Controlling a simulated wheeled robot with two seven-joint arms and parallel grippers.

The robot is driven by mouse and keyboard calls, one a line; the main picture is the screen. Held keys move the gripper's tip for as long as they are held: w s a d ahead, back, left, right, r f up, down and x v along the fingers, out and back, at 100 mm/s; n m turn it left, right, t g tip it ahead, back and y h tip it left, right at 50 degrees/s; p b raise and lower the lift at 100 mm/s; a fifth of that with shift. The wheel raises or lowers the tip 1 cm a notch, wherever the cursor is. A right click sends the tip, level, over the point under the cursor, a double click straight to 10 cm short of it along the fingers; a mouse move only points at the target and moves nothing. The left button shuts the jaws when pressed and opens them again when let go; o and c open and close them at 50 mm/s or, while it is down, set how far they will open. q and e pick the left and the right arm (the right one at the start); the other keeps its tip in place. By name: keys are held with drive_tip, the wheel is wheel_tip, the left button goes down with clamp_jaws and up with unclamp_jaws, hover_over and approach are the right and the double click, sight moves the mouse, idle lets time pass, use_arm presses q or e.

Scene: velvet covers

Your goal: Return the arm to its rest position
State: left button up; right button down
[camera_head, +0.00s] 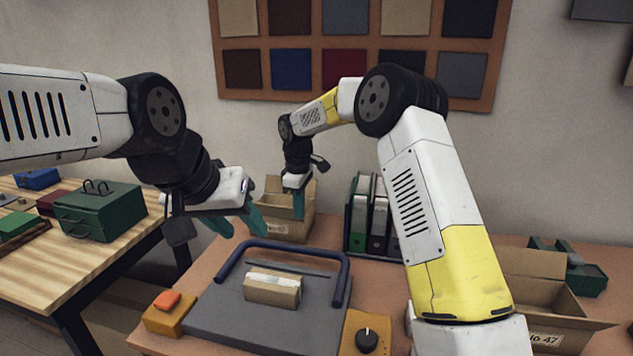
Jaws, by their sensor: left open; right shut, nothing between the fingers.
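My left gripper (240,230) comes in from the left with its teal fingers spread apart and nothing between them. It is above the left rear part of the grey plate with the blue bar handle (262,243). My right gripper (299,210) points down at the back of the table with its teal fingers together and empty. It overlaps the open cardboard box (275,222) in the head view; I cannot tell whether the tips are inside it. My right arm (420,195) is bent up and reaches toward the back.
A small taped box (272,290) lies on the grey plate (225,315). An orange button unit (165,312) and a knob unit (366,335) flank it. Binders (368,215) stand behind. An open carton (545,300) is at right. A wooden table (110,262) with a green toolbox (100,212) is at left.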

drive_tip(key=s+d+r+m+t+y, duration=0.15)
drive_tip(key=s+d+r+m, duration=0.45)
drive_tip(key=s+d+r, duration=0.95)
drive_tip(key=s+d+m+t, duration=0.2)
drive_tip(key=s+d+m, duration=0.1)
drive_tip(key=s, duration=0.6)
drive_tip(key=s+d+r+m+t, duration=0.1)
drive_tip(key=s+d+m, duration=0.3)
drive_tip(key=s, duration=0.5)
drive_tip(key=shift+s+r+m+t+y, duration=0.2)
drive_tip(key=shift+s+m+t+y, duration=0.2)
drive_tip(key=shift+m, duration=0.3)
